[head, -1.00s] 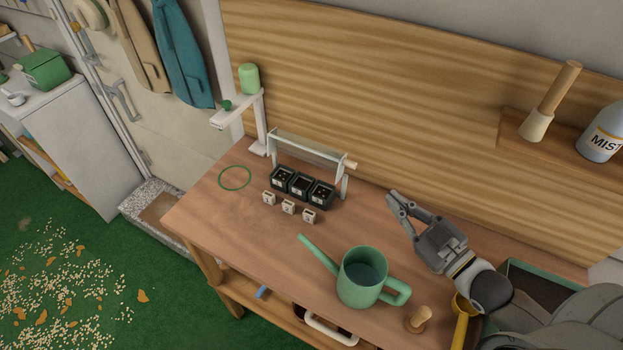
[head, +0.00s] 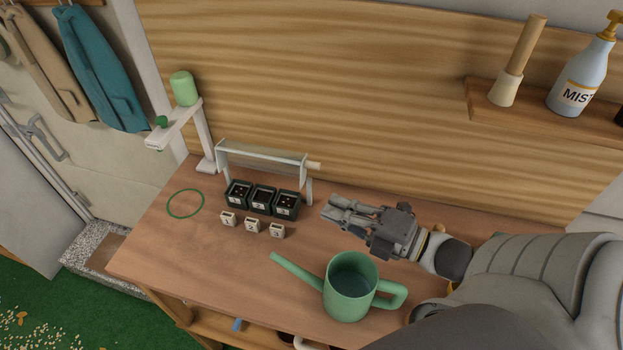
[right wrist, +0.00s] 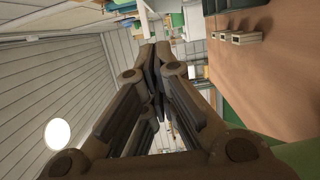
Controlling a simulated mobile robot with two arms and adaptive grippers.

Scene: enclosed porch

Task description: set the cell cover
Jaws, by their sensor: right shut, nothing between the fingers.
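Three dark square cells (head: 263,199) with soil-like filling stand in a row on the wooden bench. Close behind them is a white frame (head: 221,160) with a clear panel (head: 262,166) and a pale wooden peg (head: 314,165) at its right end; I take the panel to be the cover. My right gripper (head: 330,208) is shut and empty, right of the cells and frame, pointing left and apart from them. In the right wrist view its fingers (right wrist: 157,72) are together. My left gripper is not in view.
Several small pale blocks (head: 250,225) stand before the cells. A green watering can (head: 349,300) stands below my right gripper. A green ring (head: 170,211) lies left of the cells. A white stand (head: 205,140) bears a green cylinder (head: 184,88). Bench (head: 215,275) is clear at front left.

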